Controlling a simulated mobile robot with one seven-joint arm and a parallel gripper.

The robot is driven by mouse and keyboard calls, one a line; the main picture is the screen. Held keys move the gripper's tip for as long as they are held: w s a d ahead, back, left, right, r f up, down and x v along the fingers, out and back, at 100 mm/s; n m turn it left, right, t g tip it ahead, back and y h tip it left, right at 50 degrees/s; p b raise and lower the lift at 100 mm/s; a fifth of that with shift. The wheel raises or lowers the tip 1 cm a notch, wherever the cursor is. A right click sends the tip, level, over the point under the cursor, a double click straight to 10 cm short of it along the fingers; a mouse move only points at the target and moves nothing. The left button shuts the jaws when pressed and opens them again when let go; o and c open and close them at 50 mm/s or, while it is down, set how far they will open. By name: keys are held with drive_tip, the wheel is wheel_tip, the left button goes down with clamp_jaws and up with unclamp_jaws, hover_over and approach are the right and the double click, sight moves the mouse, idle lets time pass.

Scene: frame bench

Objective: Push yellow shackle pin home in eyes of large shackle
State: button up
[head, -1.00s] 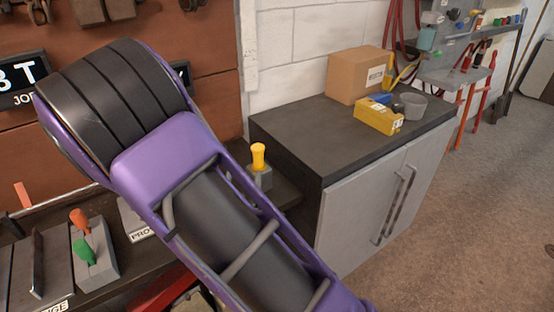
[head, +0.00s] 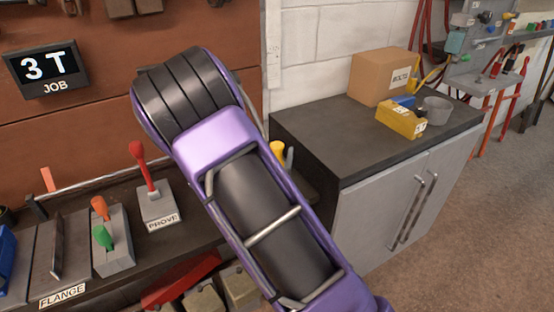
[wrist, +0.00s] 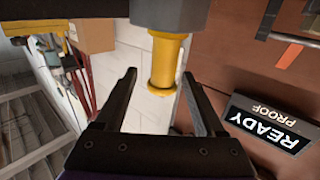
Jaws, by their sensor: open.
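The yellow shackle pin (head: 277,149) shows in the head view as a short piece past the right edge of my purple arm, which hides its lower part. In the wrist view a yellow cylinder with a flared end, apparently the pin (wrist: 164,65), projects from a grey block-like part (wrist: 168,14). My gripper (wrist: 159,77) is open, its two dark fingers on either side of the pin with gaps visible. I cannot tell whether the grey part is the large shackle, and its eyes do not show. The arm hides my gripper in the head view.
A red-knobbed lever marked PROVE (head: 157,213) and a grey block with orange and green handles (head: 112,245) stand left of my arm. A cabinet (head: 385,150) stands right, carrying a cardboard box (head: 378,77) and yellow box (head: 401,120).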

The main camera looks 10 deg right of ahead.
drive_tip(key=x, duration=0.5)
drive_tip(key=shift+a+f, duration=0.15)
drive_tip(key=shift+f, duration=0.05)
clamp_jaws()
